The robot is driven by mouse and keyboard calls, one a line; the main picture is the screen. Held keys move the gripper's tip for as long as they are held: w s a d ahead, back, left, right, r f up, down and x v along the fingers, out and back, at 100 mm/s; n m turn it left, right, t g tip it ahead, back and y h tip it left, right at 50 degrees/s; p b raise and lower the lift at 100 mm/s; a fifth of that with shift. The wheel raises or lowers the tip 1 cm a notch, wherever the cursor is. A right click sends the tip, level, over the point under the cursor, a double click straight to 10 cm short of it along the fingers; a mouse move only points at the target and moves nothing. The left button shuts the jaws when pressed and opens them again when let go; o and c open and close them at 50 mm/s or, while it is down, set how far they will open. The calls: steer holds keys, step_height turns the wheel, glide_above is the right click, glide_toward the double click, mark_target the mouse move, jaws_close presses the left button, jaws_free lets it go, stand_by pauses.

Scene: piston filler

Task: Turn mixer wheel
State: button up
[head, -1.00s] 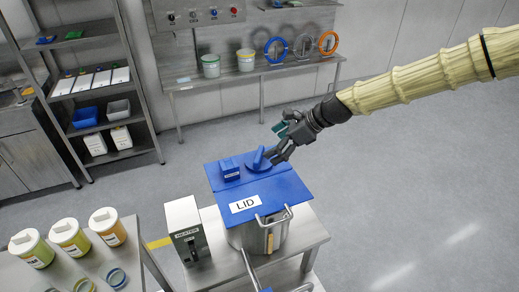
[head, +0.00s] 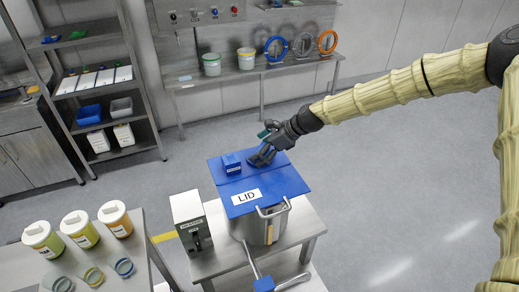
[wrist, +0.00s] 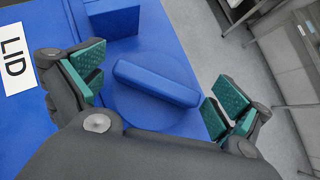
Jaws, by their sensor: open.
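The mixer wheel is a round blue disc (wrist: 150,105) with a raised blue bar (wrist: 157,84) across it, on the back part of a blue lid (head: 276,184) marked LID. The lid covers a steel pot (head: 262,226). My gripper (head: 266,155) is over the wheel in the head view and hides most of it. In the wrist view my gripper (wrist: 152,92) is open, with its green-padded fingers apart on either side of the bar. No pad visibly touches the bar.
A small blue box (head: 231,163) stands on the lid beside the wheel. A grey heater box (head: 190,222) stands left of the pot. Several lidded jars (head: 79,229) stand on the left table. The floor at right is open.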

steer(key=shift+w+f, duration=0.2)
steer(key=shift+w, duration=0.1)
steer(key=shift+c, duration=1)
steer(key=shift+s+r, duration=0.3)
steer(key=shift+s, duration=0.1)
steer(key=c, duration=0.7)
steer(key=shift+w, duration=0.1)
steer(key=o, duration=0.9)
steer(key=shift+d, duration=0.1)
steer(key=v, duration=1.1)
steer(key=shift+d+r, duration=0.25)
steer(key=shift+r, duration=0.05)
